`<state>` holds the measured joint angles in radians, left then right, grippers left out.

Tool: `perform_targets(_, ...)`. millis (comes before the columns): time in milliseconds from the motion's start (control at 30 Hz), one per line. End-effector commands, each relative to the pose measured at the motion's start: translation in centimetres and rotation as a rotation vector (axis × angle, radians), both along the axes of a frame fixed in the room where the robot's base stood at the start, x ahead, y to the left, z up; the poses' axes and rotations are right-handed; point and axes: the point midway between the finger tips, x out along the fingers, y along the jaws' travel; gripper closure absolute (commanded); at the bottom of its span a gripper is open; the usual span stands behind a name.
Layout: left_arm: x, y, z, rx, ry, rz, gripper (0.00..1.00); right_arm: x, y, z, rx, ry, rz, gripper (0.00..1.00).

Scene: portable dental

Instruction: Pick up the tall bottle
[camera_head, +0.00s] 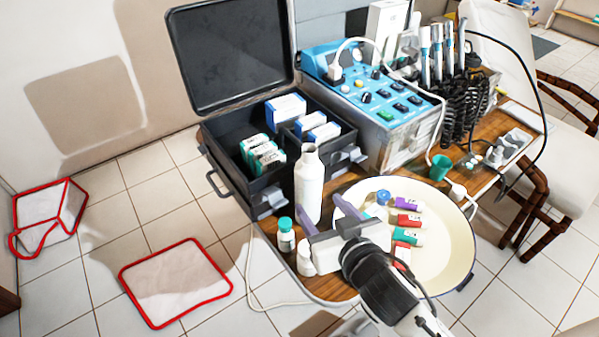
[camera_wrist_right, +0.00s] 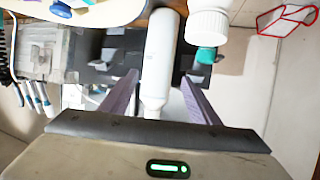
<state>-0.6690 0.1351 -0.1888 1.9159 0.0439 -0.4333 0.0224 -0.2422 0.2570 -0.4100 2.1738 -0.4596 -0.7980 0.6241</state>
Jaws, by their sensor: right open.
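The tall bottle (camera_head: 310,185) is white with a narrow neck and stands upright on the wooden table by the black case. In the right wrist view the tall bottle (camera_wrist_right: 158,60) appears upside down, lined up between my two fingers. My right gripper (camera_head: 319,212) is open, its two purple fingers pointing toward the bottle from the front right. It also shows open in the right wrist view (camera_wrist_right: 158,92). I see no contact between fingers and bottle, and cannot tell how far the tips reach beside it. My left gripper is not in view.
A small teal-capped bottle (camera_head: 286,236) and a white-capped bottle (camera_head: 305,258) stand close by at the table's front. A cream basin (camera_head: 450,245) with small coloured tubes lies right. The open black case (camera_head: 225,150) and blue dental unit (camera_head: 365,90) stand behind.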

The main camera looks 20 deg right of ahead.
Motion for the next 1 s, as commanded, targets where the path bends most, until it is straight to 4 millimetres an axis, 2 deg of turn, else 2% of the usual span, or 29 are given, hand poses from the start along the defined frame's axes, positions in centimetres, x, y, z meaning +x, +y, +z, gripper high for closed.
perform_targets(233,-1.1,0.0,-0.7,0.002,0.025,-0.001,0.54,3.3,0.2,-1.3,-0.002,-0.001,0.001,0.44)
perform_targets(400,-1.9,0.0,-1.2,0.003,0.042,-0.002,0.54,4.5,0.2,-2.0,-0.001,0.001,0.001,0.44)
perform_targets(800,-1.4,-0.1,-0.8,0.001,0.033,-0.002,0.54,8.8,0.1,-4.3,-0.001,0.000,0.000,0.44)
perform_targets(1000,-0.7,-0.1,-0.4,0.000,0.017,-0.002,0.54,9.1,0.1,-4.5,0.001,0.001,0.001,0.44)
